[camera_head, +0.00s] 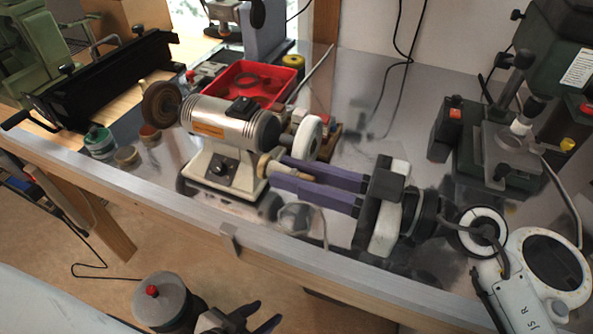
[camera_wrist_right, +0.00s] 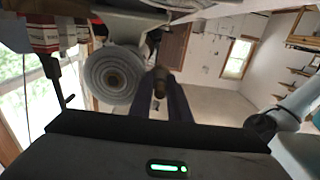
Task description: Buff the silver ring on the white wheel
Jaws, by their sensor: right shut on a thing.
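The bench polisher (camera_head: 222,130) stands on the metal bench, with a brown wheel (camera_head: 161,104) on its left and the white wheel (camera_head: 306,139) on its right. My right gripper (camera_head: 275,171) reaches in from the right, its purple fingers shut on a small wooden holder (camera_head: 287,172) just in front of the white wheel. In the right wrist view the holder (camera_wrist_right: 160,82) sits between the fingertips, with the white wheel (camera_wrist_right: 112,76) to its left and a gap visible between them. I cannot make out the silver ring. My left gripper (camera_head: 256,318) is open and empty, low in front of the bench.
A red tray (camera_head: 275,79) lies behind the polisher. Small jars (camera_head: 98,142) stand to its left, near a long black machine (camera_head: 108,75). A green drill press (camera_head: 500,140) stands at right. A pale round thing (camera_head: 296,217) lies below the right fingers, near the front edge.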

